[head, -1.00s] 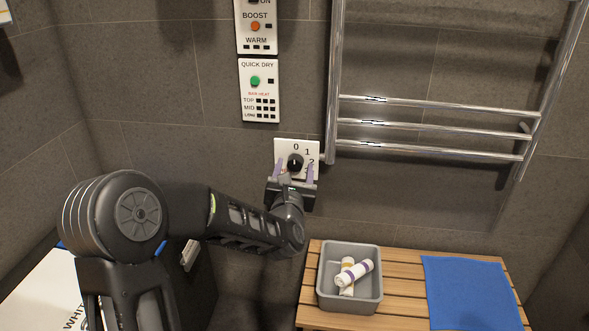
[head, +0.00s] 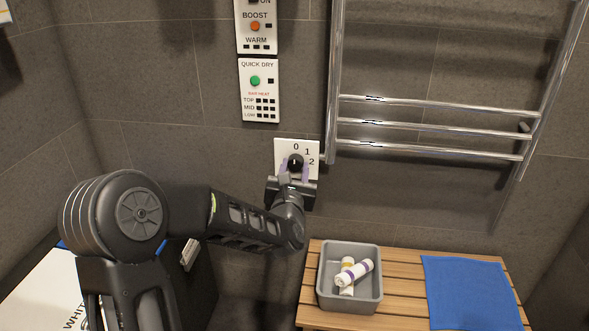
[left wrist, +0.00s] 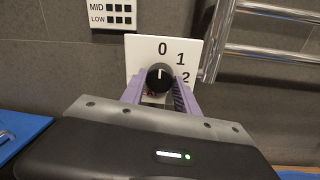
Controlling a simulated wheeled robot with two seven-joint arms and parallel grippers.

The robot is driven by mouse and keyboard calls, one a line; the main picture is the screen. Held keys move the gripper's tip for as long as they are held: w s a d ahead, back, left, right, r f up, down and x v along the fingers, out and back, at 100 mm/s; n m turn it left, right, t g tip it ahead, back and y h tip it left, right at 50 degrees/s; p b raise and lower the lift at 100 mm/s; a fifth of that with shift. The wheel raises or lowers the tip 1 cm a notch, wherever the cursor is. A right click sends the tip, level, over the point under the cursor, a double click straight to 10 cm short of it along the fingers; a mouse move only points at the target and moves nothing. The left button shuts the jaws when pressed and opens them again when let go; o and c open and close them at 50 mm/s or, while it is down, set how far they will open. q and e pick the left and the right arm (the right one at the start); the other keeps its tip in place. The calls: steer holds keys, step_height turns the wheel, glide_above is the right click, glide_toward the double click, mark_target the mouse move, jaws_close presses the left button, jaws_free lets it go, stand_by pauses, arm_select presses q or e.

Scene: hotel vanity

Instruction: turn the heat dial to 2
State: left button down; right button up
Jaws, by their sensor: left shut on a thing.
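The heat dial (head: 295,160) is a round black knob on a white wall plate (head: 282,147) marked 0, 1 and 2. In the left wrist view the knob (left wrist: 160,77) shows a white pointer line aimed up, at about the 0. My left gripper (head: 295,172) is at the plate, with its purple fingers on both sides of the knob, shut on it. The fingers (left wrist: 160,92) also show in the left wrist view, partly covering the plate's lower part. My right gripper is not in view.
A chrome towel rail (head: 430,128) is on the wall just right of the plate. Control panels (head: 259,105) are above it. Below right, a wooden bench (head: 400,300) holds a grey bin (head: 350,302) with rolled items and a blue towel (head: 468,292).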

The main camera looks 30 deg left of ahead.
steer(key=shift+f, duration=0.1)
arm_select(q)
steer(key=shift+f+m+b, duration=0.2)
steer(key=shift+m+b, duration=0.5)
steer(key=shift+b, duration=0.45)
steer(key=m+b, duration=0.6)
steer(key=b, duration=0.1)
steer(key=shift+f+m+t+b, duration=0.1)
steer(key=shift+m+t+b, duration=0.2)
steer(key=shift+m, duration=0.1)
steer(key=shift+m+b, duration=0.7)
steer(key=shift+m, duration=0.2)
steer(key=m+b, duration=0.2)
steer(key=m, duration=0.2)
steer(key=shift+a, duration=0.1)
steer(key=shift+r+m+t+h+b, duration=0.1)
steer(key=shift+m+t+h+b, duration=0.15)
steer(key=shift+m, duration=0.95)
steer(key=shift+r+m+t+h+b, duration=0.15)
steer(key=shift+m+b, duration=0.15)
steer(key=shift+m, duration=0.9)
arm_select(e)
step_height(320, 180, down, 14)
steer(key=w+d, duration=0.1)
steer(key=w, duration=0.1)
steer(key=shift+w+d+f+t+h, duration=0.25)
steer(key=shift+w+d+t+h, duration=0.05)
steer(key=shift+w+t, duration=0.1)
